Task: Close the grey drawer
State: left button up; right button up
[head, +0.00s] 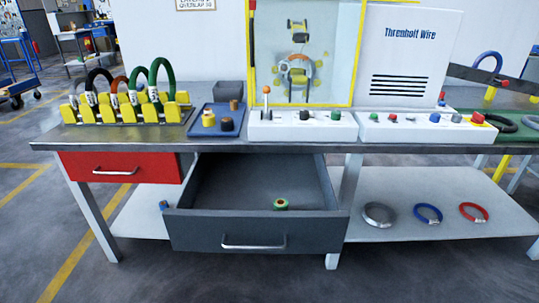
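The grey drawer (215,228) is pulled well out from under the workbench in the head view. Its silver bar handle (253,244) is on the front panel, facing me. A small green spool-like item (281,204) is inside, near the front panel; the rest of the visible drawer floor looks empty. Neither of my grippers shows in the head view.
A closed red drawer (120,168) is left of the grey one. The bench top (200,144) carries a rack of coils (125,110), a blue tray (232,109) and control boxes (302,127). Coils lie on the lower shelf (400,185). Floor before the drawer is clear.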

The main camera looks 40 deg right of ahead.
aim_at(225, 204)
jog(key=k+l+z, duration=0.1)
jog(key=z, duration=0.35)
jog(key=l+z, duration=0.25)
jog(key=z, duration=0.25)
